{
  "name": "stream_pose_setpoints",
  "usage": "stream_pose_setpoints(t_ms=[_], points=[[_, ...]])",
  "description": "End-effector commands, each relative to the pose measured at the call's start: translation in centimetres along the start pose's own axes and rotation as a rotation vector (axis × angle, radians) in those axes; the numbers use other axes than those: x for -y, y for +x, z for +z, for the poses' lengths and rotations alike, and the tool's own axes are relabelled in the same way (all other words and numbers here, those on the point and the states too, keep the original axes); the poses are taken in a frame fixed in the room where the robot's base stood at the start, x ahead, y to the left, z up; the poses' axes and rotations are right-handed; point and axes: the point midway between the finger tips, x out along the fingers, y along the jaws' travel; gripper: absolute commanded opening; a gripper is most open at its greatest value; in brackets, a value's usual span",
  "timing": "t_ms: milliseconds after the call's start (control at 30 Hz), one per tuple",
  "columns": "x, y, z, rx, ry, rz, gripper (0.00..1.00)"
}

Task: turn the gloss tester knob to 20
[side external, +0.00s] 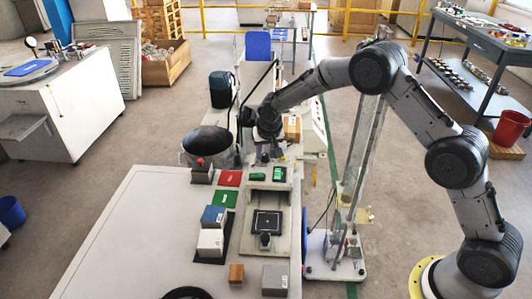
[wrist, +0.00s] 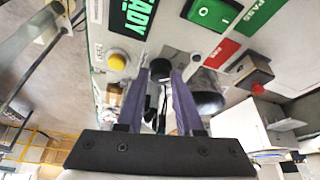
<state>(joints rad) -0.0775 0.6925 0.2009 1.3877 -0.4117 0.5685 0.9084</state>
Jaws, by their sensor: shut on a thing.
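The gloss tester (side external: 257,215) stands on the long light bench, with a green display (side external: 279,173) and a green rocker switch (side external: 257,177) at its far end. In the wrist view, the display (wrist: 133,16) shows the end of a word, "ADY". My gripper (wrist: 166,74) is at the tester's panel, its purple fingers shut on the dark knob (wrist: 160,69) between their tips. In the side external view, my gripper (side external: 268,157) is just beyond the display and hides the knob. I cannot read any scale or the knob's setting.
A yellow button (wrist: 117,61) and the green switch (wrist: 211,14) flank my fingers. A dark pot (side external: 207,140) stands close left of my gripper. The bench's left side is clear.

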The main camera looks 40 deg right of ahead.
Motion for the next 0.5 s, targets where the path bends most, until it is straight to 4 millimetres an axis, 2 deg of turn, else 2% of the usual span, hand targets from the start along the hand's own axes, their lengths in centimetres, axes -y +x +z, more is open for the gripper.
stream_pose_setpoints(t_ms=[200,500], points=[[0.17,-0.08,-0.07,-0.001,0.134,0.054,0.00],[0.20,-0.08,-0.06,-0.001,0.233,0.094,0.00]])
